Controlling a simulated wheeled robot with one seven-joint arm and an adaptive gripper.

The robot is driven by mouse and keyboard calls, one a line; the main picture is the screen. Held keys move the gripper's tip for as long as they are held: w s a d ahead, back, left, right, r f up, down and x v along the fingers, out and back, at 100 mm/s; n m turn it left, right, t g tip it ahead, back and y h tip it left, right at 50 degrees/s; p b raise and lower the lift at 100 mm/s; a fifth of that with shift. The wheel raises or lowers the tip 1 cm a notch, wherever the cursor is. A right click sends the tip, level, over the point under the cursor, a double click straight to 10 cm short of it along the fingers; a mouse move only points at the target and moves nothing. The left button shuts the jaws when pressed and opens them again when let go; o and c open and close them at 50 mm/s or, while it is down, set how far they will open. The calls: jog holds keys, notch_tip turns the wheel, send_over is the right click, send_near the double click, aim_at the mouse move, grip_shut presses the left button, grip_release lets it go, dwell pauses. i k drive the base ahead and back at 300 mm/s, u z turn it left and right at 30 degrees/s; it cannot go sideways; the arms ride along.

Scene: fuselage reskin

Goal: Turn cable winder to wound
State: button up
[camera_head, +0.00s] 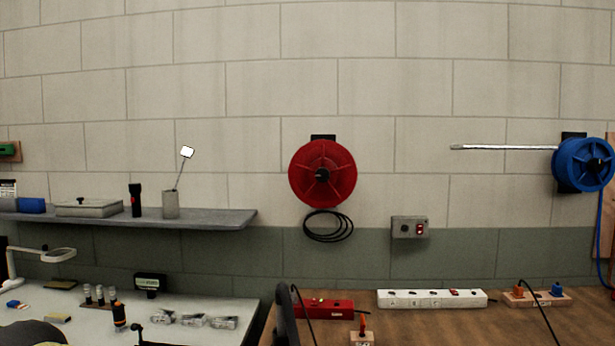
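A red round reel (322,173) with a black hub is mounted on the block wall near the middle of the view. Loops of black cable (328,226) hang just below it. A blue reel (584,164) is mounted on the wall at the far right, with a blue line (600,235) hanging down beside it. A pale straight rod (503,147) reaches left from the blue reel. I cannot tell for certain which reel is the cable winder. My gripper is not visible.
A grey shelf (232,217) juts from the wall at left. A small switch box (409,227) is right of the cable loops. Below are a brown bench (440,327) with a white power strip (432,298) and a red box (325,308), and a pale table (225,290) at left.

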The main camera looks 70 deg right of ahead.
aim_at(322, 174)
jog(key=i, duration=2.3)
jog(key=z, duration=2)
